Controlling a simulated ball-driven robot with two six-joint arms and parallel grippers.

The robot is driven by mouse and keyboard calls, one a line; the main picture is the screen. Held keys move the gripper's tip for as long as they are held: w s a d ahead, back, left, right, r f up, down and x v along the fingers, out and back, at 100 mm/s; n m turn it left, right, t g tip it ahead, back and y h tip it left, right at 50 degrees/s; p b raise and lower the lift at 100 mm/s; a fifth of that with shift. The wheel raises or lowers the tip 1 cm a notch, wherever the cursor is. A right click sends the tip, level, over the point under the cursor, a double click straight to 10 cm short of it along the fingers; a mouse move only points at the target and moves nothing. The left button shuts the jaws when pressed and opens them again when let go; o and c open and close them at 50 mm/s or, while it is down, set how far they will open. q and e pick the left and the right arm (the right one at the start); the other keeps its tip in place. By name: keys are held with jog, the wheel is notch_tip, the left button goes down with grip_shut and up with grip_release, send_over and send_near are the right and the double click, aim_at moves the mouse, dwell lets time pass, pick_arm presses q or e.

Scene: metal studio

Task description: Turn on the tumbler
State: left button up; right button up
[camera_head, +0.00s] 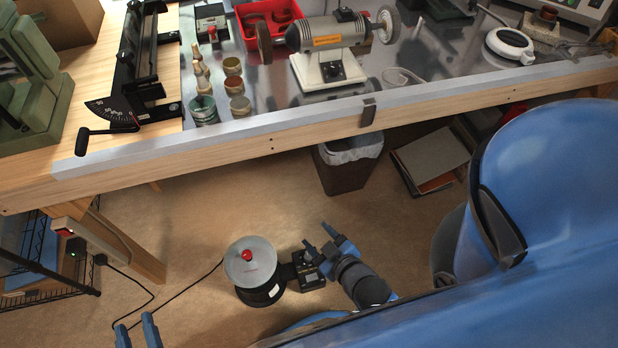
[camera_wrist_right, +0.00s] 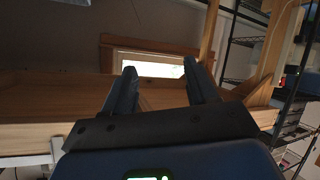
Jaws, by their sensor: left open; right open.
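The tumbler (camera_head: 262,288) stands on the floor below the bench in the head view, a dark drum with a grey lid (camera_head: 249,262) and red knob. A small black box (camera_head: 307,270), perhaps its motor or switch part, joins its right side. My right gripper (camera_head: 321,239) is open just above and right of that box, its fingers pointing up-left; contact cannot be told. In the right wrist view its two fingers (camera_wrist_right: 159,70) stand apart with nothing between them. My left gripper (camera_head: 135,322) is open and empty at the lower left. The tumbler's switch position is too small to read.
A black cord (camera_head: 180,300) runs from the tumbler past my left gripper to a plug (camera_head: 99,260). A small box with a red light or switch (camera_head: 64,233) is on the bench frame. The bench edge (camera_head: 250,126) overhangs; a bin (camera_head: 345,175) stands below.

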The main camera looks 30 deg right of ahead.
jog(key=w+f+n+g+h+b, duration=0.1)
jog(key=w+f+n+g+b, duration=0.1)
jog(key=f+b, duration=0.8)
jog(key=w+a+f+n+g+h+b, duration=0.1)
jog(key=f+n+g+b, duration=0.4)
jog(key=f, duration=1.6)
jog(key=w+a+f+n+g+h+b, duration=0.1)
jog(key=w+f+n+g+h+b, duration=0.2)
jog(key=f+g+b, duration=0.4)
notch_tip(320, 180, down, 9)
jog(key=shift+f+n+b, duration=0.2)
jog(key=shift+n+b, duration=0.3)
jog(key=shift+b, duration=3.8)
jog(key=b+x, duration=0.4)
jog(key=x, duration=0.2)
jog(key=shift+d+f+b, duration=0.2)
jog(key=shift+f+b, duration=0.1)
pick_arm(q)
notch_tip(320, 180, down, 38)
jog(key=shift+r, duration=0.2)
